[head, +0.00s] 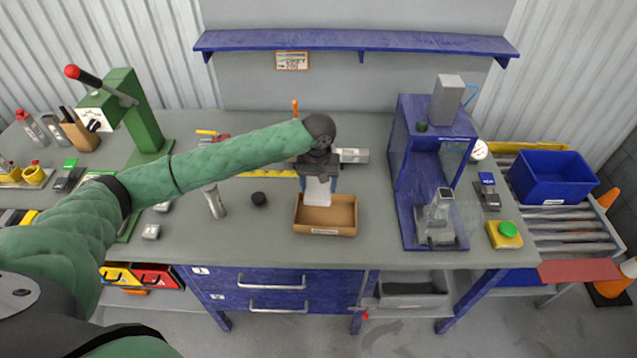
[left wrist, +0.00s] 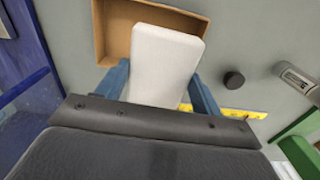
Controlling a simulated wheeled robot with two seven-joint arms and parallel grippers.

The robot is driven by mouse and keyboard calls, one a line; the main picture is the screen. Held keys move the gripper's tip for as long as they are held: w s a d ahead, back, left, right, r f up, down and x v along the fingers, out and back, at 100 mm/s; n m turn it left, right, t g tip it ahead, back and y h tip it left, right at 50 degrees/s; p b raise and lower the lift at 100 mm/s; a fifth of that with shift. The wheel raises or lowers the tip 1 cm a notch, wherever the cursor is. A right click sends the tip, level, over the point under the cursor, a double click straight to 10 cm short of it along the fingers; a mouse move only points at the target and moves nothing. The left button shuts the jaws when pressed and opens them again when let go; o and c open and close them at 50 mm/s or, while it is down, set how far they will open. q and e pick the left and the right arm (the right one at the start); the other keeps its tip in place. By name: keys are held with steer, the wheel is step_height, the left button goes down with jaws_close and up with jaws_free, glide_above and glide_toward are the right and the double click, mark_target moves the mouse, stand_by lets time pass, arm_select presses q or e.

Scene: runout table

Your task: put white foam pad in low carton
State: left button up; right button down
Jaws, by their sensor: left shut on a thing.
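The white foam pad (head: 318,191) hangs from my left gripper (head: 318,182), at the far side of the low carton (head: 327,228) in the head view. The left gripper is shut on the pad, with a blue finger on each side. In the left wrist view the pad (left wrist: 163,62) extends from between the fingers (left wrist: 160,92) and covers part of the carton (left wrist: 104,25). The carton is an open, shallow brown box with a label on its front. The pad's lower end overlaps the carton; I cannot tell whether it touches it. The right gripper is not in view.
A blue press frame (head: 405,170) stands right of the carton. A black round knob (head: 259,199) and a grey cylinder (head: 214,201) stand to its left. A green lever press (head: 143,115) is at the back left. The table front near the carton is clear.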

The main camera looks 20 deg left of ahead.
arm_select(q)
steer(key=shift+s+f, duration=0.25)
steer(key=shift+f, duration=0.2)
steer(key=f, duration=0.3)
steer(key=shift+w+f, duration=0.2)
steer(key=shift+f, duration=1.2)
steer(key=o, duration=1)
steer(key=shift+r, duration=0.1)
